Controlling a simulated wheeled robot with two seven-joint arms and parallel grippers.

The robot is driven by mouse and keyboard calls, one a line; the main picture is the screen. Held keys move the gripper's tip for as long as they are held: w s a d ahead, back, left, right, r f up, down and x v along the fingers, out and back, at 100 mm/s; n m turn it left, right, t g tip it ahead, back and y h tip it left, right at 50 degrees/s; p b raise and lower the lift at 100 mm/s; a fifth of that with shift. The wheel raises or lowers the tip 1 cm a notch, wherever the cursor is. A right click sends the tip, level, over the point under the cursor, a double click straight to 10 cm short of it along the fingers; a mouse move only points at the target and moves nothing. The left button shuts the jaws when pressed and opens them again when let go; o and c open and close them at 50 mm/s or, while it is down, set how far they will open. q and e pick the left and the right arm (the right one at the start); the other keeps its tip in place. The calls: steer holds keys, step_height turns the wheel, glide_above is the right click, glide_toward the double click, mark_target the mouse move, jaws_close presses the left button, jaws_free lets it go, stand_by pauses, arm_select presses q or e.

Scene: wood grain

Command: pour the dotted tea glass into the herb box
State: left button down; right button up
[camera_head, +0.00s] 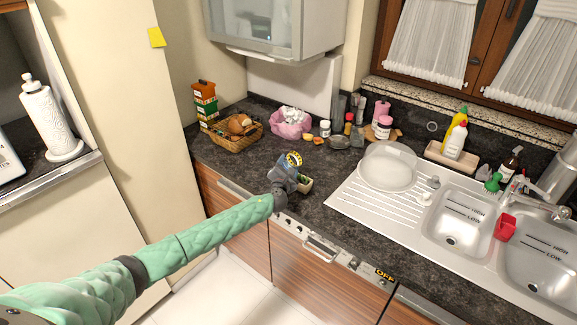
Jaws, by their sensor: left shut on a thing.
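My left gripper (286,172) reaches in over the dark counter and is shut on the dotted tea glass (295,159). The glass is small and yellow with dark marks, and it looks tilted at the gripper's far end. The gripper hides part of it, and its contents are too small to tell. The herb box (306,185), small and pale with some green inside, is just right of and below the gripper near the counter's front edge. The gripper covers part of the box. My right gripper is out of view.
A wicker basket (233,143) and a pink bag (290,126) stand behind to the left. Jars and food pieces line the back. A white bowl (388,167) sits on the sink's drainboard (350,196) to the right. Bare counter (240,170) lies left of the gripper.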

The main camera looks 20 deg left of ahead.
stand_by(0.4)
arm_select(q)
steer(key=shift+f+m, duration=0.15)
steer(key=shift+m, duration=0.65)
steer(key=shift+f+m, duration=0.15)
steer(key=shift+m, duration=0.55)
steer(key=shift+d+f+m, duration=0.1)
steer(key=shift+f+m, duration=0.1)
steer(key=shift+m, duration=0.5)
